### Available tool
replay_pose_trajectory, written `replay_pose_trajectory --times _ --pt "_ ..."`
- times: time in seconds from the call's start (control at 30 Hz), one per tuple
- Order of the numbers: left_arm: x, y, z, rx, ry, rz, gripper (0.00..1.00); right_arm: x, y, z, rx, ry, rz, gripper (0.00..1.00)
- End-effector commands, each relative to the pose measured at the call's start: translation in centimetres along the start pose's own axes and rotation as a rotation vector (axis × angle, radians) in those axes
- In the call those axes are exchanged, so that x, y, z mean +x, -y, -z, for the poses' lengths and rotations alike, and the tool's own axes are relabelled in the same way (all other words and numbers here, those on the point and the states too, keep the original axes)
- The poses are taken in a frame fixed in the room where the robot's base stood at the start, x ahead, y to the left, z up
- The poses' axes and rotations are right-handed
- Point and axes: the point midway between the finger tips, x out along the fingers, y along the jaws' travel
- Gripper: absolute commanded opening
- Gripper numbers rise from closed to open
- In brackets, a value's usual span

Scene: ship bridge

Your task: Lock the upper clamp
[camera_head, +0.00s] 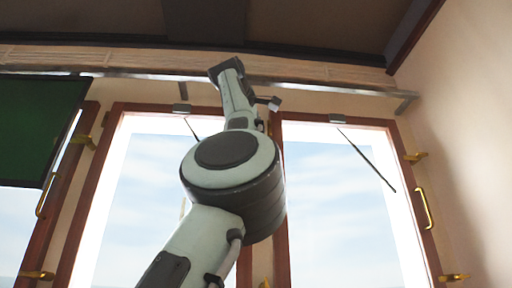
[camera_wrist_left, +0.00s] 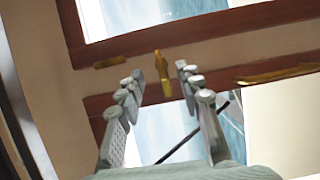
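In the left wrist view, my left gripper (camera_wrist_left: 173,82) has its two fingers apart, with a gap between the tips. An upper brass clamp (camera_head: 415,157) and a lower one (camera_head: 453,277) sit on the right window's edge. Another upper clamp (camera_head: 84,140) is at the left. My right gripper is not seen.
Brass handles (camera_head: 425,208) stick out from the frames. A metal rail (camera_head: 320,87) runs above the windows, with wipers (camera_head: 366,160) below it. A green panel (camera_head: 40,125) covers part of the left window. More brass fittings (camera_wrist_left: 280,73) show in the wrist view.

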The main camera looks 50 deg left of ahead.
Motion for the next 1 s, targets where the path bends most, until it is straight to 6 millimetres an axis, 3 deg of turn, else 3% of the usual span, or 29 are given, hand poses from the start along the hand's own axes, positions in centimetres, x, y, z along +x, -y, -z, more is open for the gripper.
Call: replay_pose_trajectory --times 0.1,0.27,1.0 --pt "-1.7 -0.1 0.0 -0.001 0.000 -0.002 0.36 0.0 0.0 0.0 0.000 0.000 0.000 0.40" --pt "-2.8 0.0 0.0 0.000 0.000 0.000 0.36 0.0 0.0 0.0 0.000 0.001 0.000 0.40" --pt "-2.9 0.0 0.1 0.000 0.000 0.000 0.36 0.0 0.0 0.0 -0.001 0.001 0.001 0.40"
